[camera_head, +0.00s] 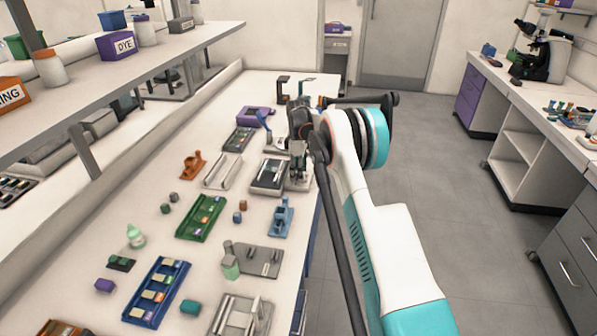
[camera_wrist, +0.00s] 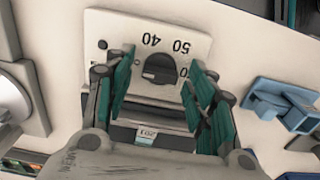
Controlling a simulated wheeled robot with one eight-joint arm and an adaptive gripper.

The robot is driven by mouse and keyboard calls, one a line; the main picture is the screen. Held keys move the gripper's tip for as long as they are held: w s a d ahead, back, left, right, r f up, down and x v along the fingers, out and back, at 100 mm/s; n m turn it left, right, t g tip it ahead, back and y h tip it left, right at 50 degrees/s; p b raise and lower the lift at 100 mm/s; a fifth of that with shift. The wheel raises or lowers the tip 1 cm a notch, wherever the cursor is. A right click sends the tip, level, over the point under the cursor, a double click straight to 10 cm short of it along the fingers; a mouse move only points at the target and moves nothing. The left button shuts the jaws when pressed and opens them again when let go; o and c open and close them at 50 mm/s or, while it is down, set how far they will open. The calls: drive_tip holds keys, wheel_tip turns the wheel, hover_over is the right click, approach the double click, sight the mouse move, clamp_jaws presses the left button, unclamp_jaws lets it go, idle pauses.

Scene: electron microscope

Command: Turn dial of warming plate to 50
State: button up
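The warming plate (camera_head: 266,177) lies on the bench in the head view, a dark plate with slides on it. In the wrist view its pale dial panel (camera_wrist: 113,24) carries upside-down marks 40 and 50 and a partly hidden mark at the right. The black round dial (camera_wrist: 158,69) sits on this panel; where it points is hard to read. My gripper (camera_wrist: 160,62) is open, with one green-padded finger to each side of the dial. I see gaps between the fingers and the dial. In the head view my gripper (camera_head: 298,178) is at the plate's right end, and the dial is hidden.
A blue stand (camera_head: 281,217) is close by on the near side and also shows in the wrist view (camera_wrist: 283,103). A green slide tray (camera_head: 190,229), a blue slide tray (camera_head: 137,316) and an orange holder (camera_head: 192,165) share the bench. The aisle floor at right is clear.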

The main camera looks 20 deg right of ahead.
drive_tip(key=c, duration=0.9)
drive_tip(key=shift+m, duration=0.3)
drive_tip(key=m+p, duration=0.1)
drive_tip(key=m, duration=0.3)
drive_tip(key=shift+r+p, duration=0.1)
drive_tip(key=shift+p, duration=0.2)
drive_tip(key=m+p, duration=0.1)
drive_tip(key=m, duration=0.4)
drive_tip(key=shift+m, duration=0.4)
drive_tip(key=m, duration=0.6)
drive_tip(key=shift+p, duration=0.35)
drive_tip(key=m, duration=0.7)
drive_tip(key=shift+m, duration=0.3)
